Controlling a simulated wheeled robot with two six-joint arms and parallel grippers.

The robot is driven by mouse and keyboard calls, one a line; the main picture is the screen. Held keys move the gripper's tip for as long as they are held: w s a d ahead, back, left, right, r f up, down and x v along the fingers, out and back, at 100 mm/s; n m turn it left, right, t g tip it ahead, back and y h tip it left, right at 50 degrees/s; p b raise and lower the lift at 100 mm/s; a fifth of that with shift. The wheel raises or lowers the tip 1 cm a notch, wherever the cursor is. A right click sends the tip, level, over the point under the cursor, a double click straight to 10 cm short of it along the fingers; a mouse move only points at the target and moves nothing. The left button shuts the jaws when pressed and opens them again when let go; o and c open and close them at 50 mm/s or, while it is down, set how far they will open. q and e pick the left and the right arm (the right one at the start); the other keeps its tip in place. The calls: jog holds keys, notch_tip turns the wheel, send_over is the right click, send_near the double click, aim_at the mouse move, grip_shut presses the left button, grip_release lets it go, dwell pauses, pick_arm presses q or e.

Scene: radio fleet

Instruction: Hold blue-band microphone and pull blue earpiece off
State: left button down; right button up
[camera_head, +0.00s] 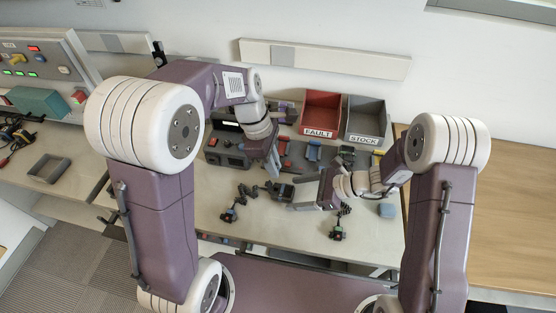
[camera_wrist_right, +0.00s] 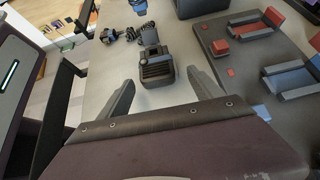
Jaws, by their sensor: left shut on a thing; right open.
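A black microphone (camera_head: 281,190) lies on the grey bench in front of my left gripper. In the right wrist view its ribbed block (camera_wrist_right: 157,66) sits ahead of and between my right fingers, apart from them. A coiled cable (camera_head: 246,190) lies left of it, with a small dark piece with coloured parts (camera_head: 228,215) at its end. My left gripper (camera_head: 272,168) is shut just behind the microphone; what it grips is too small to make out. My right gripper (camera_wrist_right: 162,92) is open and empty, coming in from the right. I cannot tell the blue earpiece apart for certain.
A red FAULT bin (camera_head: 321,133) and a grey STOCK bin (camera_head: 366,139) stand at the back. Red and blue holders (camera_wrist_right: 285,78) sit on a dark mat beside my right gripper. Another cabled piece (camera_head: 337,233) lies near the bench's front edge. A blue block (camera_head: 386,211) lies right.

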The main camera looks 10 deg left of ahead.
jog(key=v, duration=1.2)
